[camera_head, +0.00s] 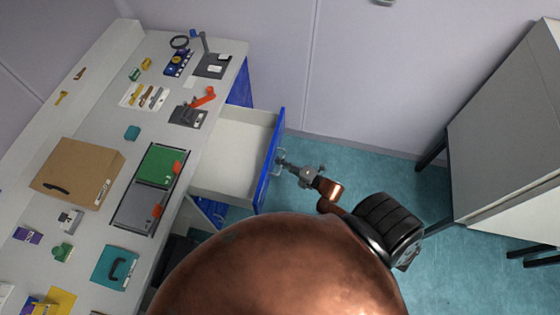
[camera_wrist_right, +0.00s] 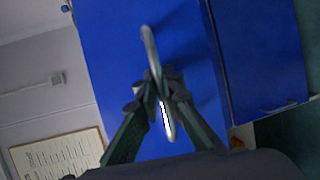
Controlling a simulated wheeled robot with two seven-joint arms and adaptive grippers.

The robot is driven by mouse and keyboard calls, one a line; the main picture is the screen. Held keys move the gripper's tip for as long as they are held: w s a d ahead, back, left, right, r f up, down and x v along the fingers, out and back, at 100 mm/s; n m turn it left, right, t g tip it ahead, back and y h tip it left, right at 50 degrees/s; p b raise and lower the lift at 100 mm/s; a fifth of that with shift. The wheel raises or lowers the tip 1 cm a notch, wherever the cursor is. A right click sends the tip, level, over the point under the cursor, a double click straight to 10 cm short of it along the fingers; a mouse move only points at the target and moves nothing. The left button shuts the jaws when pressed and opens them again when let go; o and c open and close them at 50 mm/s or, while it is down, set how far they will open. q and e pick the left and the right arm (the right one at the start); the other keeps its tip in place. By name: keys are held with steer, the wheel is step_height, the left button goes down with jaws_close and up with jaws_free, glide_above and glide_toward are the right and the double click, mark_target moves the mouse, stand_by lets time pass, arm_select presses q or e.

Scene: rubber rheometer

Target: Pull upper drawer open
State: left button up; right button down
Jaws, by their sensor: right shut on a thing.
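The upper drawer (camera_head: 236,150) is pulled out from under the bench, with a blue front and a pale, empty inside. Its blue front fills much of the right wrist view (camera_wrist_right: 110,50). A metal bow handle (camera_wrist_right: 150,48) stands off that front. My right gripper (camera_wrist_right: 160,82) is shut on the handle, one finger on each side of it. In the head view my right gripper (camera_head: 284,162) is at the outer face of the drawer front. My left gripper is not in view.
The bench (camera_head: 205,45) carries tools, a cardboard box (camera_head: 90,165) and a green-and-grey tray (camera_head: 140,205). A lower blue drawer (camera_head: 208,208) shows below the open one. A grey cabinet (camera_head: 505,130) stands at the right. Teal floor (camera_head: 370,175) between is clear apart from my arm.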

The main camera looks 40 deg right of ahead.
steer(key=c, duration=2)
jaws_free()
steer(key=shift+c, duration=0.2)
steer(key=v, duration=1.2)
steer(key=shift+w+f, duration=0.1)
